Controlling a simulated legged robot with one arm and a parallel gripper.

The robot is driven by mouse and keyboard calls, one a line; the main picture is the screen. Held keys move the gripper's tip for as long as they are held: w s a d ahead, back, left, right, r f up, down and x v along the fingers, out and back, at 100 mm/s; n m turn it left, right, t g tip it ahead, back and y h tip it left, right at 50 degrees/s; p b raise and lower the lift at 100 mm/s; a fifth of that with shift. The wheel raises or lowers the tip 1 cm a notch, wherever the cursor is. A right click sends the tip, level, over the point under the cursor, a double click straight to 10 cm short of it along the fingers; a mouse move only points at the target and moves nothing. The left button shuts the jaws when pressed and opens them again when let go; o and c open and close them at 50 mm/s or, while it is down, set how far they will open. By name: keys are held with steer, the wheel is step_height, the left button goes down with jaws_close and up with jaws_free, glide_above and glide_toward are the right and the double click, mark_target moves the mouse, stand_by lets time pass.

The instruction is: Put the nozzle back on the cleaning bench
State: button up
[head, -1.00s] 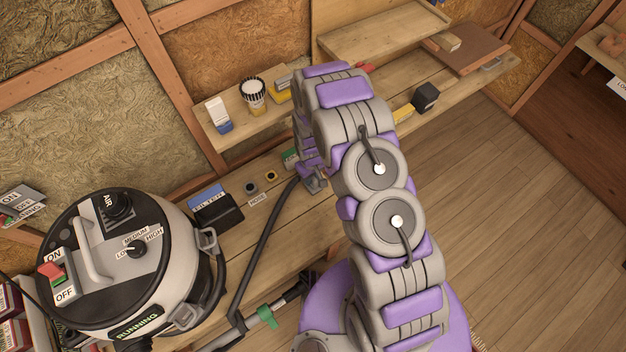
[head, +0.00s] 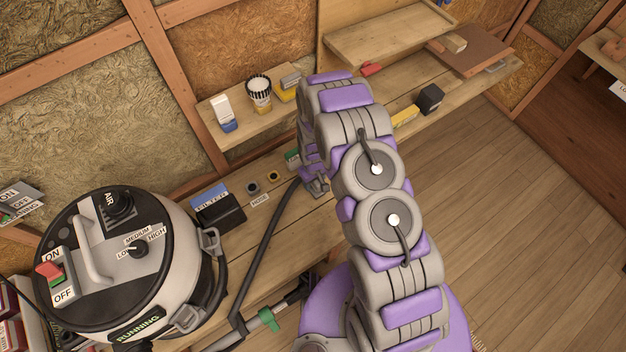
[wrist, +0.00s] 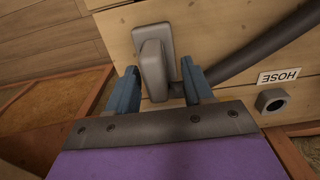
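The grey nozzle (wrist: 154,66) shows in the wrist view, on or just above the planks of the wooden bench (wrist: 215,35). The dark hose (wrist: 262,48) runs from beside it to the upper right; in the head view the hose (head: 262,245) curves down toward the vacuum. My gripper (wrist: 160,85) has its two blue fingers spread on either side of the nozzle, with a visible gap on the right. In the head view my gripper (head: 316,185) is low over the bench (head: 290,225), mostly hidden behind my arm. Contact between nozzle and bench is unclear.
The vacuum (head: 125,265) reads RUNNING at the left. A HOSE label (wrist: 279,76) and a round port (wrist: 272,101) are beside the nozzle. A dark filter box (head: 220,212) lies nearby. A shelf (head: 235,138) holds small containers behind. The floor at right is clear.

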steer(key=shift+d+r, duration=0.15)
steer(key=shift+d, duration=0.5)
steer(key=r, duration=0.2)
steer(key=a+r+p, duration=0.1)
steer(key=r, duration=0.1)
step_height(320, 180, up, 8)
steer(key=p, duration=0.2)
steer(key=shift+d, duration=0.2)
